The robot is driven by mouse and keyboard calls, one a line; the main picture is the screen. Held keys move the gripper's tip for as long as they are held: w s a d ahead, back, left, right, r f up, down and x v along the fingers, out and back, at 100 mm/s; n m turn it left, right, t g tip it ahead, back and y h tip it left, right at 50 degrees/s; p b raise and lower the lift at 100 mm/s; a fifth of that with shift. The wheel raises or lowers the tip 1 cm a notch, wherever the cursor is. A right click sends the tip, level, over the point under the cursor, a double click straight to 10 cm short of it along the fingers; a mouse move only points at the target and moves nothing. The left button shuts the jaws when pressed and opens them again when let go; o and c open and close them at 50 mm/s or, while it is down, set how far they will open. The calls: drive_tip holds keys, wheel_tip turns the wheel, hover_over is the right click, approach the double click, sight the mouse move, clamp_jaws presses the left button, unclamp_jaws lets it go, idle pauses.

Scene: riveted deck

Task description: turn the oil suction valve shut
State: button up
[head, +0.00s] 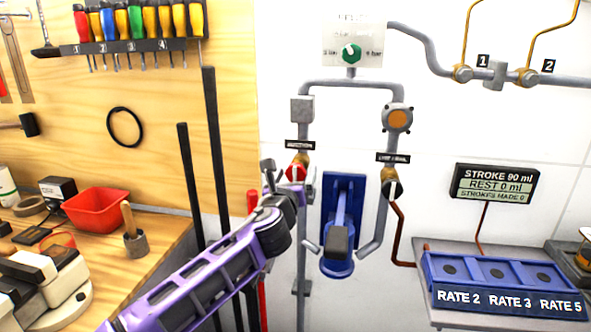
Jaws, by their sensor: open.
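The suction valve has a brass body (303,158) and a red handle (295,173). It sits on the left vertical pipe in the head view, under a small black label that seems to read suction. My gripper (283,178) is at the end of the purple arm, just left of and below the red handle. Its fingers are open beside the handle. I cannot tell whether a finger touches it. The gripper hides part of the handle's lower left, so the handle's exact angle is unclear.
A blue hand pump (344,200) hangs between the pipes. A display (496,187) reads REST 0 ml. A blue rate tray (505,290) stands right. Dark bars (213,150) lean behind my arm.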

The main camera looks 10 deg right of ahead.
drive_tip(key=shift+w+d, duration=0.1)
drive_tip(key=shift+w, duration=0.2)
drive_tip(key=c, duration=1.4)
